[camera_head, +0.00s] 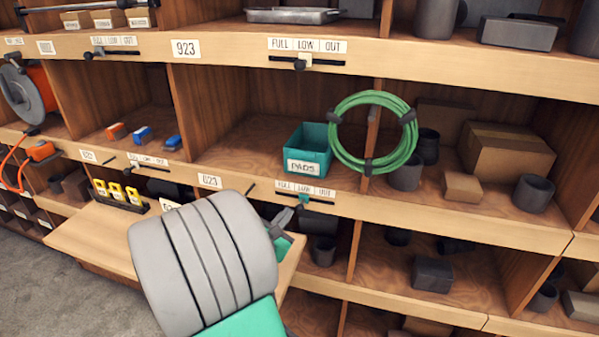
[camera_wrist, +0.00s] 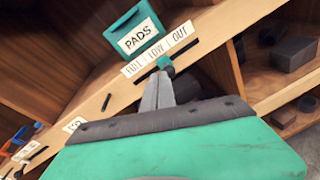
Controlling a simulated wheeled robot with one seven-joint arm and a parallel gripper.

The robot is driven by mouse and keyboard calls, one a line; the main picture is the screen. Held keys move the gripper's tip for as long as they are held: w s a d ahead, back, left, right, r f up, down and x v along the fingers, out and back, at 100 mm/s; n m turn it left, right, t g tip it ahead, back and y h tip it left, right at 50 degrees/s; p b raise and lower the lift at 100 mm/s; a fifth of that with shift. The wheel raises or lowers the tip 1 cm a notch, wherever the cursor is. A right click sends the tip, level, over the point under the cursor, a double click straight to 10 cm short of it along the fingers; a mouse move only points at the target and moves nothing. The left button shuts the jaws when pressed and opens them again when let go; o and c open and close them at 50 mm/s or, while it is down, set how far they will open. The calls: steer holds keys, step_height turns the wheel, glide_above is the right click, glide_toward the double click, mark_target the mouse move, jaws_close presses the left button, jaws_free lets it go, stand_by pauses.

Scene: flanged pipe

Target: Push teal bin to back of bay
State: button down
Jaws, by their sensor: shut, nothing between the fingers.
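The teal bin (camera_head: 309,141) is an open box with a white PADS label. It stands upright at the front right of its wooden bay, close to the shelf lip, with clear floor behind and left of it. The bin also shows at the top of the wrist view (camera_wrist: 124,25). My gripper (camera_head: 287,217) is shut and empty, in front of and below the bin, apart from it. In the wrist view its fingers (camera_wrist: 160,88) point at the slider on the lip below the bin; whether they touch the slider is unclear.
A green hose coil (camera_head: 337,137) hangs at the bay's right divider, close beside the bin. The FULL LOW OUT strip (camera_head: 305,189) and a slider with a teal knob (camera_head: 304,199) are on the lip below. A pull-out board (camera_head: 85,236) projects at lower left.

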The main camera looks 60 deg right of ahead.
step_height(320, 180, up, 4)
steer(key=n+t+h, duration=0.1)
steer(key=n+h, duration=0.1)
steer(key=n, duration=0.3)
steer(key=p, duration=0.4)
glide_toward(303, 167)
steer(key=d, duration=0.4)
steer(key=w+d, duration=0.1)
steer(key=d, duration=0.1)
steer(key=shift+d, duration=0.4)
